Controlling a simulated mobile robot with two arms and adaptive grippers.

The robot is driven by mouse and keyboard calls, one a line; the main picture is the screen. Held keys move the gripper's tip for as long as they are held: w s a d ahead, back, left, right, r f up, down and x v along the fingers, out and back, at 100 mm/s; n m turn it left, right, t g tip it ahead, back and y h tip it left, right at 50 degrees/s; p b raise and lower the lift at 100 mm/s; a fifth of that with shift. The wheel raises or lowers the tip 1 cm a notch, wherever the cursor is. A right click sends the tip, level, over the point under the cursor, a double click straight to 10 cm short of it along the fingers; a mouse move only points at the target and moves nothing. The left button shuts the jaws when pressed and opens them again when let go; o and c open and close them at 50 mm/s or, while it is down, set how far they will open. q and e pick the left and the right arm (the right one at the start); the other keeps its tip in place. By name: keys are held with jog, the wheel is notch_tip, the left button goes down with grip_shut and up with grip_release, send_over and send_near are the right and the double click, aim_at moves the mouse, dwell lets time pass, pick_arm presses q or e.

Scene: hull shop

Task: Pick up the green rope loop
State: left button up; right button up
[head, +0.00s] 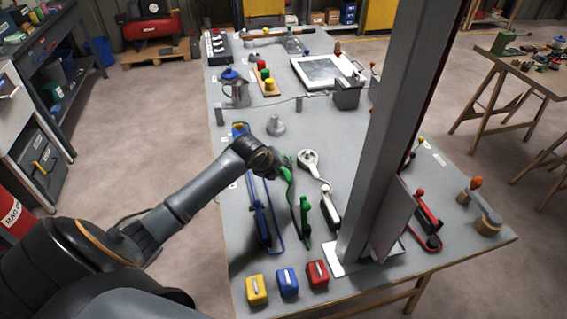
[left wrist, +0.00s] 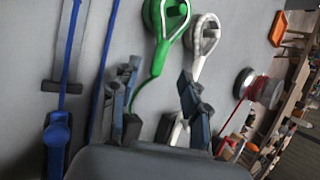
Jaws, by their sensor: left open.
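The green rope loop (head: 287,173) lies on the grey workbench (head: 238,262), partly hidden by my left gripper in the head view. A green line runs from it towards a green handled piece (head: 305,216) nearer the front edge. My left gripper (head: 277,166) is over the bench at the loop. Its two fingers are apart in the left wrist view (left wrist: 158,92), with the loop's green line near the left finger. My right gripper is not in view.
A white loop (head: 309,158) lies close right of the green one. Blue rope and a blue handled piece (head: 262,218) lie left. A tall grey post (head: 385,130) stands to the right. Yellow (head: 256,290), blue (head: 287,283) and red (head: 318,274) blocks line the front edge.

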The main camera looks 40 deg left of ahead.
aim_at(287, 175)
pick_arm(q)
jog(key=shift+w+f, duration=0.35)
jog(key=shift+f, duration=0.1)
jog(key=p+x, duration=0.1)
jog(key=x, duration=0.3)
jog(key=shift+d, duration=0.1)
jog(key=shift+w+f, duration=0.2)
jog(key=shift+f, duration=0.1)
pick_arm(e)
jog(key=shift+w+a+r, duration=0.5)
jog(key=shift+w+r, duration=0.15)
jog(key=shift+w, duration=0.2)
pick_arm(q)
jog(key=shift+c, duration=1.2)
grip_shut()
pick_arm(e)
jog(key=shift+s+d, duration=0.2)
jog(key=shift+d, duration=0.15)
